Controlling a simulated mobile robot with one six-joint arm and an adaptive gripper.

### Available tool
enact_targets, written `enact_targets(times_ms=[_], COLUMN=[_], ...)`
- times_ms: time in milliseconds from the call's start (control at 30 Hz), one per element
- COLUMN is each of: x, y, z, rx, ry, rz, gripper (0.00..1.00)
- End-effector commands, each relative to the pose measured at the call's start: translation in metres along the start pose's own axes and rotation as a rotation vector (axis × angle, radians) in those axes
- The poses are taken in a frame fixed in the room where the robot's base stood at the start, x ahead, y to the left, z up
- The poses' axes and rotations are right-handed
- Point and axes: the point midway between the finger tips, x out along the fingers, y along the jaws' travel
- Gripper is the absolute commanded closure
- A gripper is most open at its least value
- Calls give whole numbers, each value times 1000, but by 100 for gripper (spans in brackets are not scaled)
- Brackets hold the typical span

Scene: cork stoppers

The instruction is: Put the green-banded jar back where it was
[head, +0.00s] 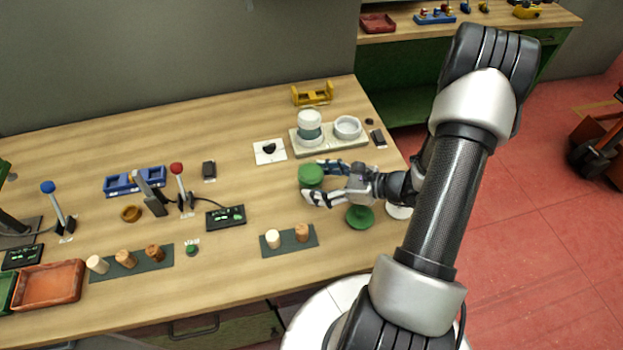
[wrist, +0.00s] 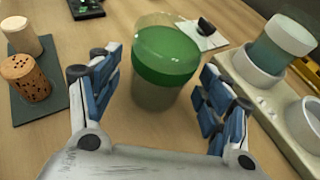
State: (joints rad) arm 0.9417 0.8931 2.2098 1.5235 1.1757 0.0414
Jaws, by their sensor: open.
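The green-banded jar (head: 312,175) stands on the wooden table; in the wrist view the jar (wrist: 165,62) shows a wide green band and a paler lower part. My gripper (head: 309,184) is open, with one finger on each side of the jar; in the wrist view gaps show between the fingers (wrist: 155,95) and the jar. A pale holder board (head: 330,147) lies behind it with two round cups. A white-and-teal jar (head: 309,124) sits in the left cup. The right cup (head: 347,126) looks empty. A green round dish (head: 359,218) lies in front of my gripper.
A white card with a black knob (head: 269,150) lies behind the jar. A dark mat with two corks (head: 289,240) lies to the front left. A black panel (head: 226,217), levers and a blue rack (head: 135,181) stand further left. Bare table lies between the jar and the black panel.

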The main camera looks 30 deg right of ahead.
Motion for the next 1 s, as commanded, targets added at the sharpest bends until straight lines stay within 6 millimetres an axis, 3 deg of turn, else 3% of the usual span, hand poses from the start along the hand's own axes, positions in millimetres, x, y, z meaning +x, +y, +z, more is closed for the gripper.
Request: enact_targets(times_ms=[200,400,600,1000], x=[-52,-82,-93,-93], y=[-1,-1,0,0], z=[2,2,1,0], rx=[1,0,0,0], ry=[0,0,0,0], rz=[-6,-3,0,0], gripper=[29,29,29,29])
